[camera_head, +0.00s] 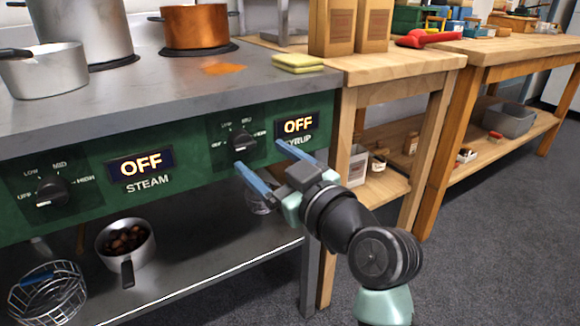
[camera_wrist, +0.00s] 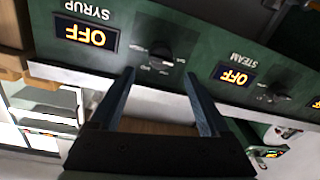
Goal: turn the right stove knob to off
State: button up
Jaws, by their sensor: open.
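The right stove knob (camera_head: 243,141) is a black dial on the green front panel, beside a lit display (camera_head: 298,125) reading OFF above the word SYRUP. The knob also shows in the wrist view (camera_wrist: 160,50), where the lettering is upside down. Its exact pointer direction is too small to tell. My gripper (camera_head: 260,156) is open and empty, its two blue fingers pointing at the panel. In the wrist view its fingertips (camera_wrist: 160,73) lie to either side of the knob's column, apart from the knob.
The left knob (camera_head: 52,191) sits by a STEAM display (camera_head: 141,166) also reading OFF. A pan of chestnuts (camera_head: 126,246) and a wire basket (camera_head: 47,293) are on the shelf below. Pots stand on the stove top. A wooden table (camera_head: 400,68) adjoins at right; the floor beyond is open.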

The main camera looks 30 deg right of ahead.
jog(key=s+p, duration=0.1)
jog(key=s, duration=0.6)
jog(key=shift+d, duration=0.4)
jog(key=w+a+r+t+p, duration=0.1)
jog(key=a+r+p, duration=0.1)
jog(key=a+r, duration=0.35)
jog(key=a+r+t+h+p, duration=0.1)
jog(key=a+r+p, duration=0.1)
jog(key=r, duration=0.6)
jog(key=w+a+r+t+p, duration=0.1)
jog(key=a+r+t+p, duration=0.15)
jog(key=r, duration=0.35)
jog(key=s+a+r+m+t+p, duration=0.2)
jog(key=s+a+r, duration=0.3)
jog(key=r, duration=0.4)
jog(key=s+a+r+m+t+p, duration=0.1)
jog(key=s+a+r+t, duration=0.3)
jog(key=r, duration=0.6)
notch_tip(320, 180, up, 38)
jog(key=s+a+g+p, duration=0.1)
jog(key=p, duration=3.7)
jog(key=shift+a+f+m+h, duration=0.15)
jog(key=shift+a+m+h, duration=0.15)
jog(key=shift+h, duration=0.1)
